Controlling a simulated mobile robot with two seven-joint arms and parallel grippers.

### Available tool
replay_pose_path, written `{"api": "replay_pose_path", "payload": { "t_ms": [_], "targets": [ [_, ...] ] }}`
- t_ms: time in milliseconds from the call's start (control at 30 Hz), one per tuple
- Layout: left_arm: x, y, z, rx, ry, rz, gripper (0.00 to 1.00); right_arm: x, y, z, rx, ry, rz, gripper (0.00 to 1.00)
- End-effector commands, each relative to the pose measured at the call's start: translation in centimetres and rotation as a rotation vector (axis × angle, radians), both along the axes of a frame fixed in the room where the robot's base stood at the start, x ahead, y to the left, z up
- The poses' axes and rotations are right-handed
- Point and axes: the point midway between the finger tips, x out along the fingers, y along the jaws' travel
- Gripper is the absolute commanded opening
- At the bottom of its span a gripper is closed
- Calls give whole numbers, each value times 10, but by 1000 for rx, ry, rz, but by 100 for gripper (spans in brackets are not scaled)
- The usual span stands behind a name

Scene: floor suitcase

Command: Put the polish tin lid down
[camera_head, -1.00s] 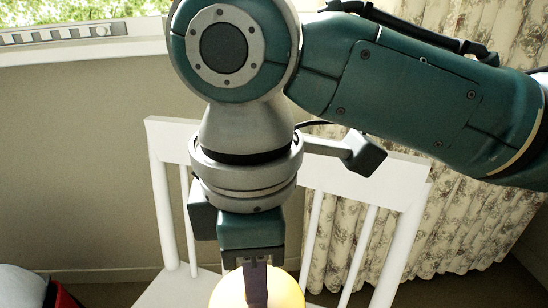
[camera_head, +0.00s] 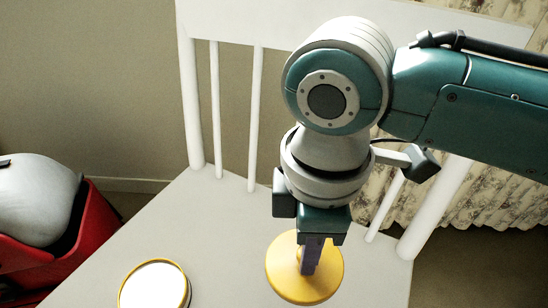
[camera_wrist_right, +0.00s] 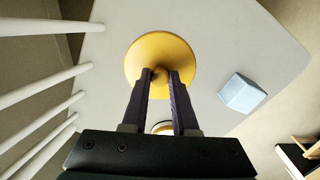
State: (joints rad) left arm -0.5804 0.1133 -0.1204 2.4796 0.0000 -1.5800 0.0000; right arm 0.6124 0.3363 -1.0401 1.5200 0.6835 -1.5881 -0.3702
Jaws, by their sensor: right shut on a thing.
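The polish tin lid is a yellow disc with a knob (camera_head: 283,265). My right gripper (camera_head: 306,270) is shut on its knob and holds it over the white chair seat (camera_head: 225,230). I cannot tell whether the lid touches the seat. In the right wrist view the lid (camera_wrist_right: 160,50) lies flat beyond the two dark fingers (camera_wrist_right: 160,80). A round tin with a yellow rim and pale inside (camera_head: 155,285) stands on the seat to the left in the head view. My left gripper is not in view.
A pale blue block (camera_wrist_right: 242,93) lies on the seat in the right wrist view. The white backrest with its spindles (camera_head: 254,110) rises behind my arm. A red case with a grey bundle (camera_head: 95,222) stands left of the chair. Bare seat lies between tin and lid.

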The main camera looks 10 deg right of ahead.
Motion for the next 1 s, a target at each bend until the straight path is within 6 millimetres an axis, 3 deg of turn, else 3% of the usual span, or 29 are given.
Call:
{"api": "replay_pose_path", "payload": {
  "t_ms": [267, 667, 700, 933, 1000],
  "targets": [
    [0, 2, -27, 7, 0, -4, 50, -1, 0, -42, -2, 2, 1, 0],
    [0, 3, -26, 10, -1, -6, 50, 0, 0, -45, -2, 1, 0, 0],
    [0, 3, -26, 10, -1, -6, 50, 0, 0, -44, -1, 0, 0, 30],
    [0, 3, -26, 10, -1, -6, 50, 0, 0, -44, -1, 0, 0, 56],
    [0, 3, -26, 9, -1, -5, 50, 0, 0, -44, -1, 0, 0, 57]
  ]
}}
